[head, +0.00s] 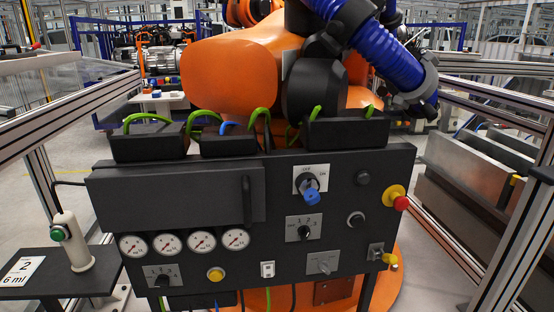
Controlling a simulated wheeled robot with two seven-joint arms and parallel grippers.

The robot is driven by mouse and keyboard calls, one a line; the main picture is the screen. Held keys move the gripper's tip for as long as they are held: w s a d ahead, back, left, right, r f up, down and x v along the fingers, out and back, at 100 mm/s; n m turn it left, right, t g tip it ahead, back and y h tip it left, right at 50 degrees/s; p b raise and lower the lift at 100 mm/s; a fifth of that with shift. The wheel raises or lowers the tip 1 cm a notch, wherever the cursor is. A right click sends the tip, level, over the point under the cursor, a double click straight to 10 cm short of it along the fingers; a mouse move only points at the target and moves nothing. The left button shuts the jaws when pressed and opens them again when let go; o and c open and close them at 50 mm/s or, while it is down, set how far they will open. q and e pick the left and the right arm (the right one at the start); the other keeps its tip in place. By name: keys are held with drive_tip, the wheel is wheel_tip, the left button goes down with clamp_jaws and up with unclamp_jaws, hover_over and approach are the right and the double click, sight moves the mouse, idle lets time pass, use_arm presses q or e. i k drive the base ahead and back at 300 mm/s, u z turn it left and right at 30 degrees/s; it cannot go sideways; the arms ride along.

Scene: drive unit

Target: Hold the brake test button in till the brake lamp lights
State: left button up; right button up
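A dark drive unit panel (290,240) stands upright in front of me. It carries a yellow round button (215,274) at lower left. A dark round cap (362,178) at upper right looks unlit. A black round knob or button (355,219) with a pale ring sits below it. The lettering is too small to tell which is the brake test button and which the brake lamp. No lamp on the panel looks clearly lit. Neither of my grippers shows in the head view.
The panel also bears a blue-handled switch (311,196), a rotary selector (305,232), several gauges (168,244), a red stop button on yellow (397,200) and a yellow key-like handle (387,260). A side shelf (50,287) holds a cream hand unit (72,243) with a green button. Metal rails flank both sides.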

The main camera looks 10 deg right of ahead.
sight(357, 220)
drive_tip(key=z, duration=0.4)
drive_tip(key=i, duration=1.3)
drive_tip(key=z, duration=0.2)
